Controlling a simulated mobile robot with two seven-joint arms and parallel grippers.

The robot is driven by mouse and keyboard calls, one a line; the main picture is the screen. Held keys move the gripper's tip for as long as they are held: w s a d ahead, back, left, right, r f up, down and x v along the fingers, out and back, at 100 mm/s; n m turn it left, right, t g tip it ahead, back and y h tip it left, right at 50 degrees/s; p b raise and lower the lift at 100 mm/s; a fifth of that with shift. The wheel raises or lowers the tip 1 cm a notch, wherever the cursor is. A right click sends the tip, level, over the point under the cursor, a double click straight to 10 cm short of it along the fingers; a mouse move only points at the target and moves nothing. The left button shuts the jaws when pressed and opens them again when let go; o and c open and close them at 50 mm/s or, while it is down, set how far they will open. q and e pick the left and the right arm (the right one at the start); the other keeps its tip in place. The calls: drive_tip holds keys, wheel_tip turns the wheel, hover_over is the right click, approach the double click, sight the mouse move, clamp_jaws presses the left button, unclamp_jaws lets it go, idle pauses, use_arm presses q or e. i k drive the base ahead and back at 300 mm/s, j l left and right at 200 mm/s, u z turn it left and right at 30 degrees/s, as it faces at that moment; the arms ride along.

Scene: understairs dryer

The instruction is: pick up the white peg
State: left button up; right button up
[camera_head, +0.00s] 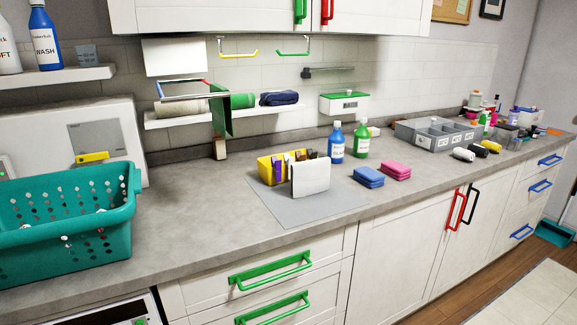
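I cannot pick out the white peg with certainty. A small yellow container (266,173) on the grey mat (290,209) holds several upright purple, brown and dark pieces, too small to identify. A white upright panel (311,178) stands at its front right and hides part of it. A teal laundry basket (65,240) sits at the left end of the counter. Small pale and reddish bits show in and through it, too small to identify. Neither of my grippers is in view.
The counter (205,205) is bare between basket and mat. Right of the mat are blue sponges (368,177), pink sponges (396,170), a blue bottle (337,145), a green bottle (361,140) and a grey divided tray (405,132). Green drawer handles (270,271) project in front.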

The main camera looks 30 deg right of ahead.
sight(287, 160)
drive_tip(key=u, duration=0.45)
drive_tip(key=k+l+u, duration=0.1)
drive_tip(key=l+u, duration=0.3)
drive_tip(key=k+l+u, duration=0.15)
drive_tip(key=l+u, duration=0.3)
drive_tip(key=k+l+u, duration=0.3)
drive_tip(key=k+l, duration=0.2)
drive_tip(key=l, duration=0.15)
